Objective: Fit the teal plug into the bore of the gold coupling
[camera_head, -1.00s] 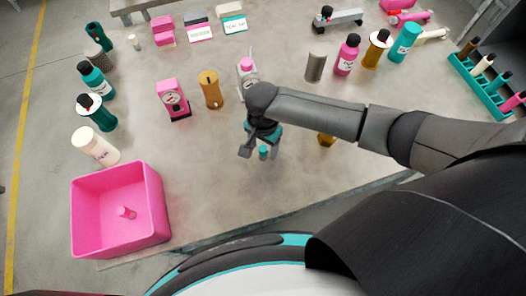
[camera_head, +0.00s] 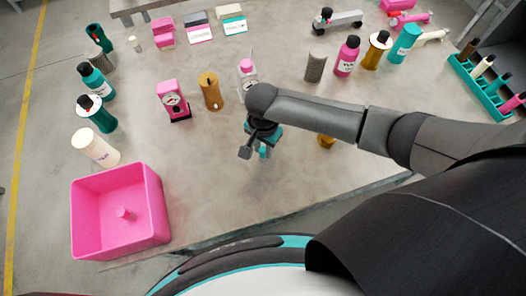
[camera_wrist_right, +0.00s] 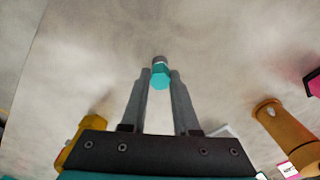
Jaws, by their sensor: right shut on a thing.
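The teal plug (camera_wrist_right: 160,76), a small piece with a grey end, is between the fingertips of my right gripper (camera_wrist_right: 160,84) in the right wrist view. The fingers are shut on its sides. In the head view the right gripper (camera_head: 263,147) is low over the table's front middle, with a bit of teal at its tips. An upright gold cylinder (camera_head: 210,91) with a dark spot stands behind and left of it. Another gold piece (camera_head: 326,141) is partly hidden under my right arm. I cannot tell which is the coupling. Both show in the right wrist view, right (camera_wrist_right: 285,130) and left (camera_wrist_right: 82,140).
A pink bin (camera_head: 157,205) with a small pink piece inside stands at the front left. A pink gauge block (camera_head: 172,101) and several bottles stand at left. A grey cylinder (camera_head: 315,67), more bottles and a teal rack (camera_head: 477,88) are at right. The front middle is clear.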

